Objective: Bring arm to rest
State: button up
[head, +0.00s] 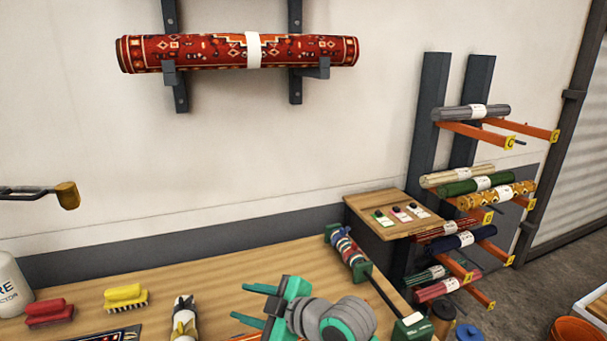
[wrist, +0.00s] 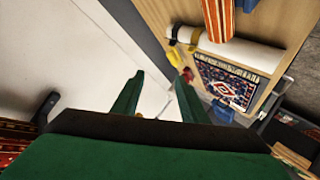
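My gripper (head: 250,304) shows low in the middle of the head view, above the wooden workbench (head: 220,270), its green fingers pointing left. In the wrist view my gripper (wrist: 158,82) has its two fingers apart with nothing between them. The floor or wall surface and the bench edge lie beyond the fingertips. My green and grey wrist hides part of the bench.
A red brush (head: 49,312) and a yellow brush (head: 126,297) lie on the bench at left, near a white bottle (head: 12,285). A patterned roll in a green holder (head: 348,252) stands at the bench's right. A rack (head: 432,150) of rolled rugs and a red wall-mounted rug (head: 190,52) are beyond.

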jog(key=s+d+f+m+t+h, duration=0.2)
jog(key=s+f+m+t+h, duration=0.3)
jog(key=s+f+m, duration=0.4)
jog(key=s+d+f+m+t+h, duration=0.2)
jog(key=s+f+m+t+h, duration=0.4)
jog(key=f+m, duration=0.5)
jog(key=s+d+f+n+g, duration=0.1)
jog(key=s+d, duration=0.3)
jog(key=s, duration=0.8)
jog(key=s+d+f+n+g, duration=0.1)
jog(key=s+d, duration=0.3)
jog(key=s, duration=0.8)
jog(key=shift+s+f+g, duration=0.3)
jog(key=shift+f+g, duration=0.3)
jog(key=shift+f, duration=0.15)
jog(key=shift+c, duration=0.4)
